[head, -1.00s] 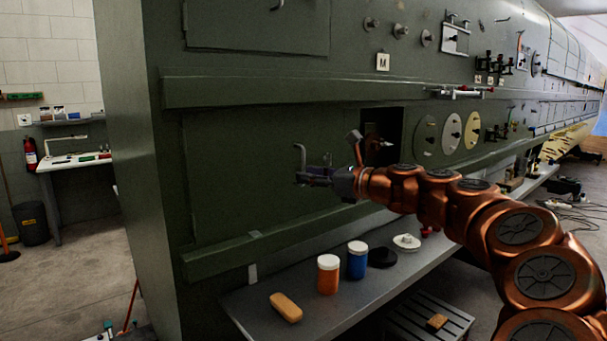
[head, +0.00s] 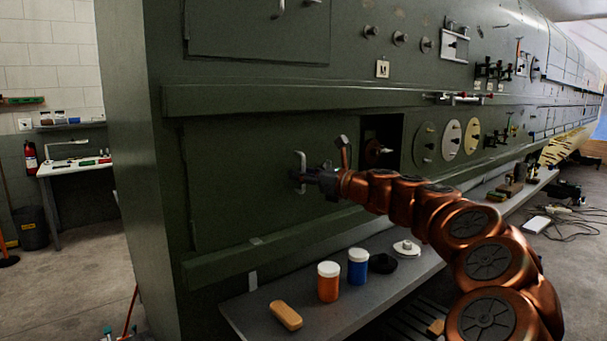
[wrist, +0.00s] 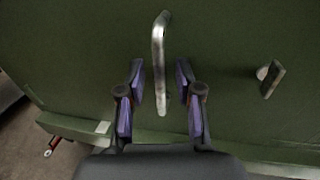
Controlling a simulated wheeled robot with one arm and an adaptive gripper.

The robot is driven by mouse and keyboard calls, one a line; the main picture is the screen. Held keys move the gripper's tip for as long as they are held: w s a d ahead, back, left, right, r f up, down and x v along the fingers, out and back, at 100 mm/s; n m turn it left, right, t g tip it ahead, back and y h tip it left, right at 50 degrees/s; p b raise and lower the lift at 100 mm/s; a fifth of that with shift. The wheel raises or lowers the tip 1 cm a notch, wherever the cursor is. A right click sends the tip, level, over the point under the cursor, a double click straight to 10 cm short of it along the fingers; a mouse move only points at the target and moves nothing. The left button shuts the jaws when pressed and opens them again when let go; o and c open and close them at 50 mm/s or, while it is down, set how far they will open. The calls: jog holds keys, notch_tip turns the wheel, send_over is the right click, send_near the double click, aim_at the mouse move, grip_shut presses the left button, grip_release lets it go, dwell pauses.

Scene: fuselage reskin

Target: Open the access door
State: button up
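The access door (head: 235,175) is a flat green panel in the fuselage side between two ledges, and it looks closed. A metal bar handle (head: 301,165) stands on its right part. My gripper (head: 299,181) is at this handle. In the wrist view, the handle (wrist: 159,50) runs between the two purple fingers of my gripper (wrist: 160,80). The fingers are open with a gap on each side of the bar. A small metal latch (wrist: 271,80) stands out to the right; in the head view the latch (head: 343,150) shows above my wrist.
A dark square opening (head: 381,140) lies right of the door. A ledge (head: 265,250) runs below it. A grey bench (head: 335,310) holds an orange jar (head: 328,285), a blue jar (head: 357,268) and a tan block (head: 286,315).

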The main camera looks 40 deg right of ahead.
jog(key=shift+c, duration=0.2)
grip_shut()
dwell(0.6)
